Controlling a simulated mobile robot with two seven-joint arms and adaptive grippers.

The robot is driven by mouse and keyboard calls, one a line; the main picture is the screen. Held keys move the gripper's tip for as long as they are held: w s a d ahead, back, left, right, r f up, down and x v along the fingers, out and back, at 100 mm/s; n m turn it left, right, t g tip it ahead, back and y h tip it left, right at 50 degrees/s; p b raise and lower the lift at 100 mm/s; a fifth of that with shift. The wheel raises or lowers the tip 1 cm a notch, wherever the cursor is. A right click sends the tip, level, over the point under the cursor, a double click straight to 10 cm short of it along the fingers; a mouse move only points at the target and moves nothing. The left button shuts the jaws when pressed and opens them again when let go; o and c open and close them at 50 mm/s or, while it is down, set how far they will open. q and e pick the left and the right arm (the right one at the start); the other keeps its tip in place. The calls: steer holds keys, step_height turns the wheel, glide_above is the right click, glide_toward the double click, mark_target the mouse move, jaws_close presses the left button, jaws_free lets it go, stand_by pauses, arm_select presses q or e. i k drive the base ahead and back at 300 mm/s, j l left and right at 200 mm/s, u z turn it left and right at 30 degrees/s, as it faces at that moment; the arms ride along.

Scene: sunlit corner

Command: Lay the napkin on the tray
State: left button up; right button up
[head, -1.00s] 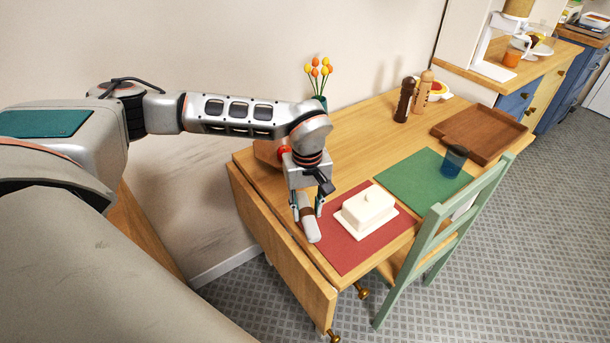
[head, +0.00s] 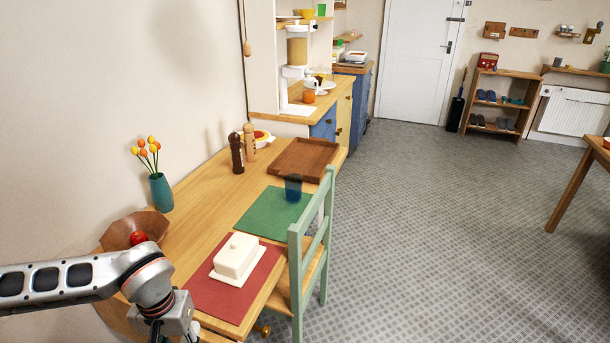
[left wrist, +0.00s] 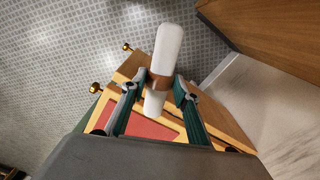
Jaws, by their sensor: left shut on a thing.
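The napkin (left wrist: 168,48) is a rolled white cloth with a brown ring around its middle. In the left wrist view my left gripper (left wrist: 158,88) is shut on it at the ring, and it shows above the table edge and floor. In the head view the left gripper (head: 172,328) is at the bottom edge, its fingers mostly cut off, by the near end of the table. The tray (head: 304,158) is brown wood with a low rim and looks empty. It lies at the table's far end. My right gripper is not in view.
A white butter dish (head: 237,257) stands on a red mat (head: 215,298). A blue cup (head: 293,187) stands on a green mat (head: 262,213) before the tray. Two mills (head: 237,153) stand left of the tray. A green chair (head: 312,245) stands at the table's right side.

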mark_target(304, 154)
steer(key=k+z, duration=0.15)
steer(key=z, duration=0.2)
steer(key=k+l+z, duration=0.1)
steer(key=z, duration=0.3)
steer(key=i+j+z, duration=0.15)
steer(key=i+z, duration=0.2)
steer(key=i, duration=0.35)
steer(key=i+j, duration=0.15)
steer(key=i, duration=0.45)
steer(key=i+j, duration=0.1)
steer(key=i, duration=3.1)
steer(key=i+u, duration=0.3)
steer(key=i+l+u, duration=0.3)
steer(key=i, duration=0.2)
steer(key=u, duration=1.35)
